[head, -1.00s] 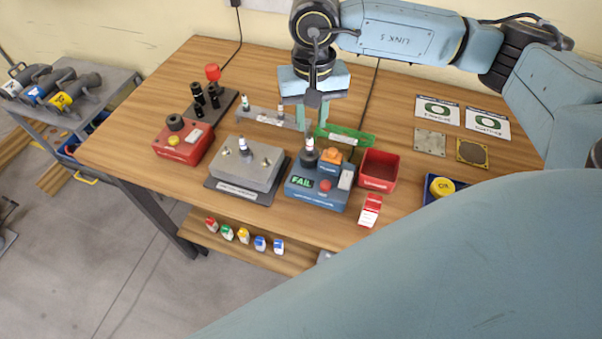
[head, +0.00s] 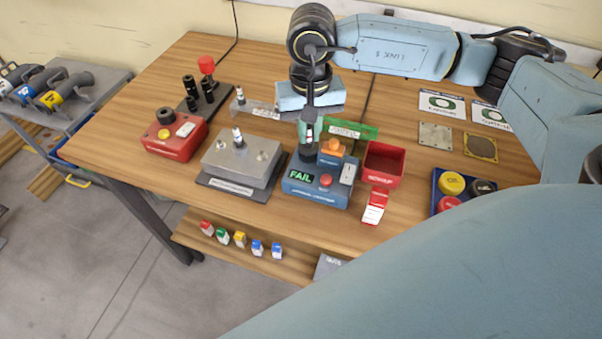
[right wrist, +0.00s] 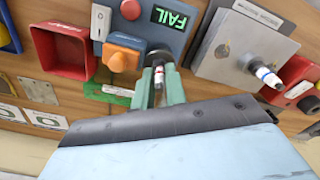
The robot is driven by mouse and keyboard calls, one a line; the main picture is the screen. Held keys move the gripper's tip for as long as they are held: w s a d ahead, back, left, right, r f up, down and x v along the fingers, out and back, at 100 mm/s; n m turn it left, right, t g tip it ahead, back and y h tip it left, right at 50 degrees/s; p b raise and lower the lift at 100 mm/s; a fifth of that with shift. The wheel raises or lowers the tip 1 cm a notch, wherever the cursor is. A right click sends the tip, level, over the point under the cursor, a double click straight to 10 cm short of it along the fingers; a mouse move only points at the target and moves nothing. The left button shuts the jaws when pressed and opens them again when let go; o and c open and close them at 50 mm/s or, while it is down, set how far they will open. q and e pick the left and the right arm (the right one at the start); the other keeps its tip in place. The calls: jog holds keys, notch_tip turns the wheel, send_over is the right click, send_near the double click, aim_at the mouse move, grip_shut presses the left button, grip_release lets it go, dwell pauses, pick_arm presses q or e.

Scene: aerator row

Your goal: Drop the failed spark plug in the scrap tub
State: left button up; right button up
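The blue tester (head: 315,193) shows FAIL on its display, which also shows in the right wrist view (right wrist: 172,18). A spark plug (right wrist: 158,76) with a white body and dark bands stands upright at the tester's black socket (head: 306,153). My right gripper (head: 310,138) points down over it, one pale green finger on each side. In the right wrist view the fingers (right wrist: 159,88) appear closed against the plug. Its lower end is partly hidden. The red open scrap tub (head: 384,178) stands just right of the tester and looks empty. My left gripper is not in view.
A metal block (head: 240,160) holding another spark plug stands left of the tester. A red-and-white box (head: 375,207) stands in front of the tub. A blue tray of caps (head: 437,200) is at right.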

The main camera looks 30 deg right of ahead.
grip_shut()
jog(key=shift+r+p, duration=0.5)
jog(key=shift+r, duration=1.05)
